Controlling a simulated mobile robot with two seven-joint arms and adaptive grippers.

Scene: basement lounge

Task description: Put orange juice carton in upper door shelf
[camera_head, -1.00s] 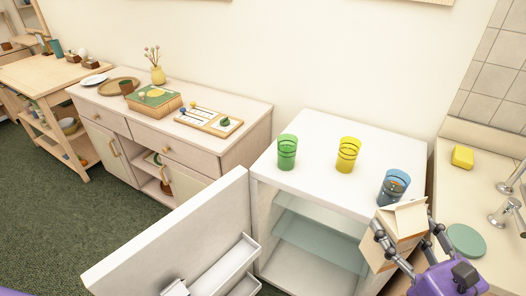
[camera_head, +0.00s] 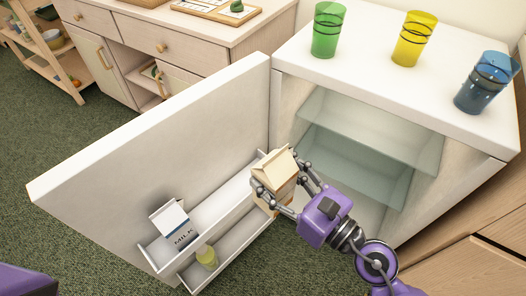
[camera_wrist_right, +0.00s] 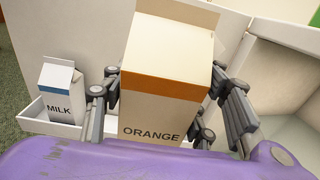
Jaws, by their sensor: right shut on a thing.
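The orange juice carton (camera_head: 273,180) is cream with an orange band, and the wrist view shows ORANGE on it (camera_wrist_right: 165,90). My right gripper (camera_head: 276,192) is shut around its sides and holds it roughly upright. The carton is at the right end of the upper door shelf (camera_head: 218,203), near the hinge side of the open fridge door. Its base is hidden, so I cannot tell whether it touches the shelf. A milk carton (camera_head: 174,226) stands at the shelf's left end; it also shows in the wrist view (camera_wrist_right: 59,92). My left gripper is out of view.
The white fridge door (camera_head: 150,150) stands wide open. A yellow-green container (camera_head: 207,257) is in the lower door shelf. Green (camera_head: 327,30), yellow (camera_head: 412,40) and blue (camera_head: 484,84) cups stand on the fridge top. The upper door shelf is clear between the two cartons.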

